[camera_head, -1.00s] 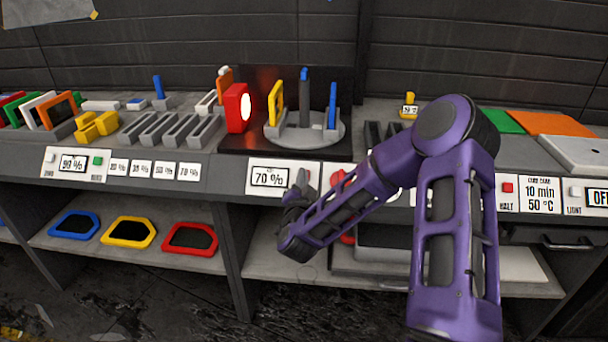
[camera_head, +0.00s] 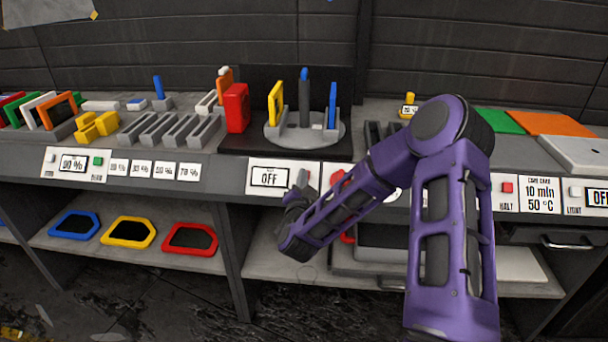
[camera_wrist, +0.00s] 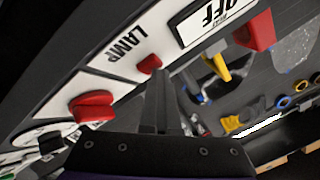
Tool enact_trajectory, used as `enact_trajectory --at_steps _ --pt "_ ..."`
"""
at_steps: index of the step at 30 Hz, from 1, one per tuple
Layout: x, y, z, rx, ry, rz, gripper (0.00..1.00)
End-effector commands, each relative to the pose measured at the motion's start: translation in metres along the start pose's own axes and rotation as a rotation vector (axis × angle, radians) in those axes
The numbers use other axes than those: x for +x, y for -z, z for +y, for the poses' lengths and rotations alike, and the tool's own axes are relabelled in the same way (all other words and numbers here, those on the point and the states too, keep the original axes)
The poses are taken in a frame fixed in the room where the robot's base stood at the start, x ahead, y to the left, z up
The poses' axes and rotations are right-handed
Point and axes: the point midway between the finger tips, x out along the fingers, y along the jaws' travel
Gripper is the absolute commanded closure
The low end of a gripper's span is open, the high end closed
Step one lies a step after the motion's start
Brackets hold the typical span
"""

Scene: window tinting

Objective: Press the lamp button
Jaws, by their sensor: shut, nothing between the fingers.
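The lamp button (camera_wrist: 149,64) is small and red, beside the printed word LAMP on a white panel in the wrist view. My gripper (camera_wrist: 158,78) is shut and empty, its fingertips right at the button. I cannot tell whether they touch it. In the head view my gripper (camera_head: 301,180) is at the counter's front panel, and the button is hidden there. The display (camera_head: 269,178) beside it reads OFF; it also shows in the wrist view (camera_wrist: 208,18). The red lamp (camera_head: 237,108) on the counter is dark.
A larger red knob (camera_wrist: 92,106) sits beside the button. A grey turntable (camera_head: 325,137) with upright yellow and blue pieces stands by the lamp. Blue, yellow (camera_head: 130,232) and red frames lie on the lower shelf.

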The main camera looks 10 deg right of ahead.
Motion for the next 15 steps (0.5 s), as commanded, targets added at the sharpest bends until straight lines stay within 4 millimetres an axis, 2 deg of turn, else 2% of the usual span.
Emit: enact_trajectory --at_steps 15 --pt "-0.0074 0.0053 -0.0053 0.000 -0.001 -0.001 1.00"
